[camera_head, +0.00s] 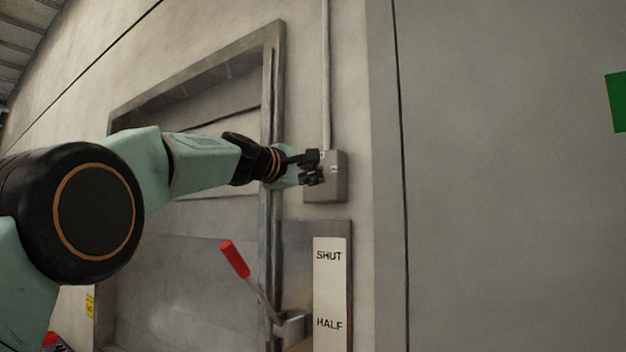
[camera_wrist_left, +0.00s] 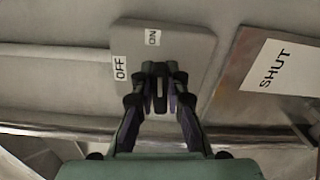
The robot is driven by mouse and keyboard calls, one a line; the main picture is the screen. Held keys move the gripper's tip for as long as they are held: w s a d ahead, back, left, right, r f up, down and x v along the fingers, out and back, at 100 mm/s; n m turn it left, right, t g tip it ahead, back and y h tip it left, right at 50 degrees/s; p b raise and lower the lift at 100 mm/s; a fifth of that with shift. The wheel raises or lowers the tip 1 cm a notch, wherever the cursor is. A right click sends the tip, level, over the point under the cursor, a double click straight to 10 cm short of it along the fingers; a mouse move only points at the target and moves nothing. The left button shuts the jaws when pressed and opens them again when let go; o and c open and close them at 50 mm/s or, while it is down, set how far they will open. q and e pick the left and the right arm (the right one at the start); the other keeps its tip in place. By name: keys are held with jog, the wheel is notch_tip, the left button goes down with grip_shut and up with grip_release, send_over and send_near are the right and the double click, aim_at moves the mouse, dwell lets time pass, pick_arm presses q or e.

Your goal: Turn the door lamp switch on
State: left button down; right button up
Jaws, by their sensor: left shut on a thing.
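The door lamp switch is a grey box (camera_head: 334,188) on the wall beside the door frame, with a conduit running up from it. In the left wrist view the box (camera_wrist_left: 185,45) carries an OFF label (camera_wrist_left: 121,68) and an ON label (camera_wrist_left: 153,37). My left gripper (camera_head: 319,168) is at the front of the box. In the wrist view its fingers (camera_wrist_left: 160,78) are shut on a small dark switch lever (camera_wrist_left: 160,93) between them. The fingers hide part of the lever, so I cannot tell which label it points to. My right gripper is not in view.
Below the box is a plate with a white SHUT and HALF label (camera_head: 330,290), and a lever with a red handle (camera_head: 234,259) sticks out beside it. A recessed door frame (camera_head: 272,110) stands to the left. The wall at right is flat, with a green sign (camera_head: 616,102).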

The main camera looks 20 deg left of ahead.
pick_arm(q)
jog(key=shift+f+m, duration=0.3)
jog(key=shift+m, duration=0.3)
jog(key=shift+w+d+f, duration=0.1)
jog(key=c, duration=1.8)
grip_release()
jog(key=o, duration=0.5)
jog(key=shift+s+r, duration=0.3)
jog(key=shift+s, duration=0.05)
jog(key=shift+c, duration=0.2)
jog(key=shift+w, duration=0.1)
jog(key=shift+w, duration=0.1)
